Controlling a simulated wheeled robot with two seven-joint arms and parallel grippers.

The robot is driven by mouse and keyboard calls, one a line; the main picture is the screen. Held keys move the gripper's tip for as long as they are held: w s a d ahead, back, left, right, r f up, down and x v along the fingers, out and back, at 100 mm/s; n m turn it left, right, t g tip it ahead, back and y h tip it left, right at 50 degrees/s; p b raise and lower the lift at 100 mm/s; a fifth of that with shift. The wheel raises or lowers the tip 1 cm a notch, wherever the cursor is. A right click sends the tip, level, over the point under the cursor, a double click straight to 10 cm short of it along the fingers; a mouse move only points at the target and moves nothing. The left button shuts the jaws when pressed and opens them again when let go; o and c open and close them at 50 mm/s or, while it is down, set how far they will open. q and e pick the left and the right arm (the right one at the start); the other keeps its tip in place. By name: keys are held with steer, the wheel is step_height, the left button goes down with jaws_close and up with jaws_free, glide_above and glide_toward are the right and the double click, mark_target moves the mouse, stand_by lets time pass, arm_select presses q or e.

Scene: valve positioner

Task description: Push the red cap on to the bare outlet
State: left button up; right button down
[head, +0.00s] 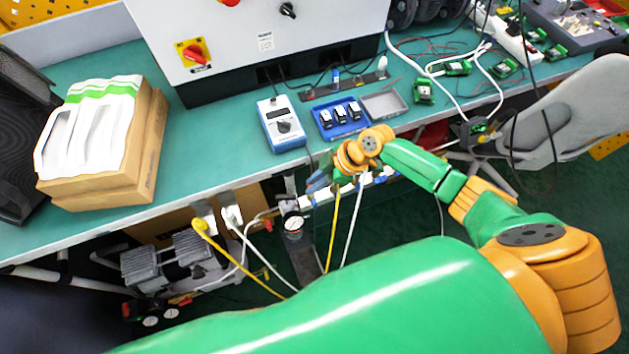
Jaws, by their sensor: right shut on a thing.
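My right gripper (319,183) is just off the front edge of the bench, at the left end of a row of fittings (378,178) with blue parts below the edge. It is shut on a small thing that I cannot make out. I cannot pick out the red cap or the bare outlet; my orange wrist and the fingers cover part of that area. A yellow tube (333,230) and a white tube (352,225) hang down close to the gripper. My left gripper is not in view.
A round gauge (293,223) hangs just left of the gripper. On the bench (222,150) stand a blue-and-white meter (283,124), a blue tray (340,130), a grey tray (384,104) and a cardboard box (148,150). A grey chair (580,110) stands at the right.

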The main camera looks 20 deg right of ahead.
steer(key=shift+f+b, duration=0.55)
steer(key=shift+f, duration=0.1)
steer(key=c, duration=0.8)
jaws_free()
steer(key=shift+o, duration=0.2)
